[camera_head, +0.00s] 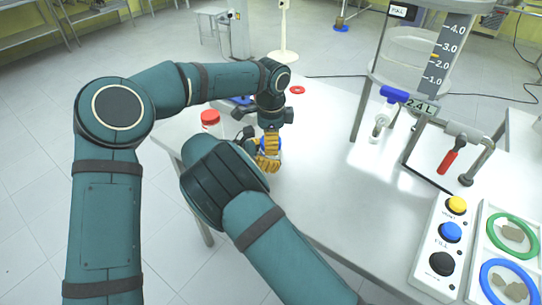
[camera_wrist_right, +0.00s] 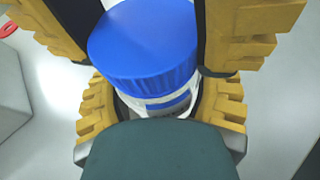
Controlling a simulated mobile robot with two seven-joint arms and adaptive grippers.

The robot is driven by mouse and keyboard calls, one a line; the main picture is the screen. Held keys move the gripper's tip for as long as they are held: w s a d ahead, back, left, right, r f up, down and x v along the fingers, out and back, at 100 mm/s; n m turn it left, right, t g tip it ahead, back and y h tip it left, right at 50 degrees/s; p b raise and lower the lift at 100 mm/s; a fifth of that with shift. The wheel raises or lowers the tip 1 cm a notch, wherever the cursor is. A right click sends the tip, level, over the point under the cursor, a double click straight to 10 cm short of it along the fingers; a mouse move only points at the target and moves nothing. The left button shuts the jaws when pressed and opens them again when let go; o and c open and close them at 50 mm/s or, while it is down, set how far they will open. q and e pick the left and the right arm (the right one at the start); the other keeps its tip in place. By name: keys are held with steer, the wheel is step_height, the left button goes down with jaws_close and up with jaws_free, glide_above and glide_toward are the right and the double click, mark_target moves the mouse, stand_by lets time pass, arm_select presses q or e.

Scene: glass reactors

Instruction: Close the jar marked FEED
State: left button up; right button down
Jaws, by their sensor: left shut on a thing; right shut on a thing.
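A jar with a ribbed blue lid (camera_wrist_right: 142,45) fills the middle of the right wrist view. The lid sits on top of the jar body (camera_wrist_right: 165,105); I cannot tell whether it is fully tightened. A bit of label shows under the lid, but no FEED marking is readable. My left gripper (camera_head: 271,143) comes down from above, its yellow fingers shut on the blue lid from two sides. My right gripper (camera_head: 266,164) is shut on the jar body just below. In the head view the grippers hide most of the jar.
A red-lidded jar (camera_head: 210,118) stands on the white table (camera_head: 335,180) left of the grippers, near the table edge. A glass reactor on a stand and a button box (camera_head: 440,250) are to the right. The table middle is clear.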

arm_select(q)
steer(key=o, duration=1.3)
steer(key=shift+o, duration=0.2)
step_height(320, 180, up, 12)
arm_select(e)
jaws_free()
steer(key=v, duration=1.2)
